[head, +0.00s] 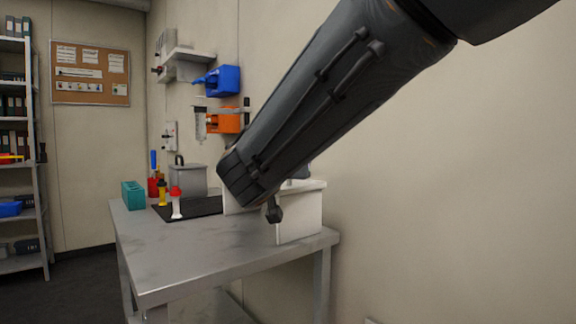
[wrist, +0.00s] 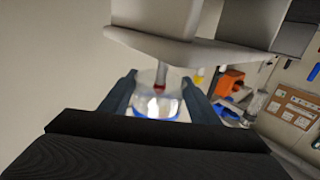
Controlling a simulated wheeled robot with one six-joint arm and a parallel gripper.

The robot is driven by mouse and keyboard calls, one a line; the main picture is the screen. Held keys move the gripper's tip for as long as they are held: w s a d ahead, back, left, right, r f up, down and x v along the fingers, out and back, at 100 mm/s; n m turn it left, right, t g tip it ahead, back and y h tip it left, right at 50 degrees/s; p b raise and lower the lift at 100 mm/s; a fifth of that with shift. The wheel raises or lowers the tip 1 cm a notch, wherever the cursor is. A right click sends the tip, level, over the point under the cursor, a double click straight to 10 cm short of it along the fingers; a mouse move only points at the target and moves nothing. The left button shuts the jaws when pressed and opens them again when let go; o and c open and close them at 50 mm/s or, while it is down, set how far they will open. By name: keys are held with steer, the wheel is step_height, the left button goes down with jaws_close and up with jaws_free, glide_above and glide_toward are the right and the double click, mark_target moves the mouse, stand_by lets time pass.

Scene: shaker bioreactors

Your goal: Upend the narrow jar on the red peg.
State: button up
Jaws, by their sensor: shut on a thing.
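In the wrist view a clear glass jar (wrist: 150,106) with a blue band sits between the two fingers of my gripper (wrist: 158,100), which is shut on it. A peg with a red tip (wrist: 159,87) runs from a pale block (wrist: 175,50) at the top of this view to the jar. The red tip overlaps the jar's outline; I cannot tell whether it is inside the jar or behind it. This view looks roughly upside down. In the head view my arm hides the jar and most of the gripper.
Blue (head: 221,81) and orange (head: 223,122) holders hang on the wall. The table's front is clear.

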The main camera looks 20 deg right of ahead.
mark_target(289, 186)
steer(key=shift+f+b, duration=2.2)
steer(key=shift+b, duration=0.85)
steer(key=shift+f, duration=0.1)
steer(key=o, duration=1.3)
steer(key=shift+s+f, duration=0.1)
